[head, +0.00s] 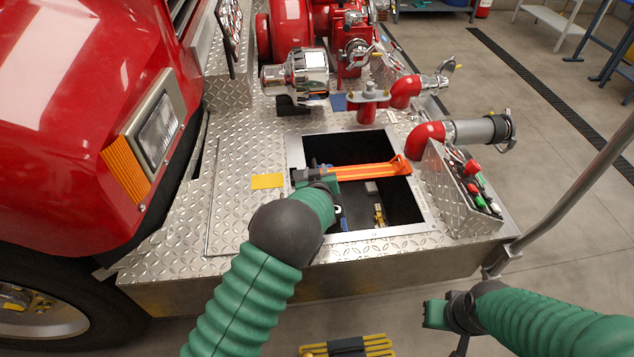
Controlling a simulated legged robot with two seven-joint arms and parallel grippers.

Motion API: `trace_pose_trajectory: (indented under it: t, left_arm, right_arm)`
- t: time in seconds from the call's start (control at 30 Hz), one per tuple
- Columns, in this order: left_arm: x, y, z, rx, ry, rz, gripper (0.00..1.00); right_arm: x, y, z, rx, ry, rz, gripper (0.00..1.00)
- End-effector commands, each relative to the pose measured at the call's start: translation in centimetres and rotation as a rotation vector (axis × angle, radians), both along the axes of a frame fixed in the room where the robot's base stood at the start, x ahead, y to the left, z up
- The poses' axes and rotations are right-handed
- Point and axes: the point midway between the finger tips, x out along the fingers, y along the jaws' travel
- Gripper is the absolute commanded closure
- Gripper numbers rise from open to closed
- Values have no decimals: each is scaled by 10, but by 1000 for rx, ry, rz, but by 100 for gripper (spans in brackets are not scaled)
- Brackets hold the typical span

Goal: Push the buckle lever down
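An orange strap (368,171) runs across the open square compartment in the diamond-plate bumper. Its right end flares out at the compartment's right rim. My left gripper (318,178) is at the strap's left end, over the compartment's left side. The buckle and its lever are not clearly visible; my gripper and wrist cover that end of the strap. I cannot tell whether the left fingers are open, shut or touching the lever. My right gripper (440,315) is in front of the bumper at the lower right, away from the strap, and its fingers are unclear.
The compartment rim (427,205) frames a dark well with small items inside. A control box (460,190) with red and green knobs stands to the right. Red pipe fittings (428,135) and a chrome part (305,72) stand behind. A grey rail (570,195) rises at the right.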

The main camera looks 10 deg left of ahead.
Motion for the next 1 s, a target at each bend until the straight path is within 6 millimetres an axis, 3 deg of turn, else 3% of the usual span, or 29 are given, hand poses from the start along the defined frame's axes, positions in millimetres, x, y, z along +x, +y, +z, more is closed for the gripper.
trace_pose_trajectory:
  t: [0.2,0.4,1.0]
  left_arm:
    - [-58,-15,27,-1,-1,-2,67]
    - [-90,-22,40,0,0,0,67]
    - [-100,-20,45,-8,24,-7,67]
  right_arm:
    - [0,0,4,0,0,0,100]
    - [0,0,6,0,0,0,100]
    - [0,0,9,0,0,0,100]
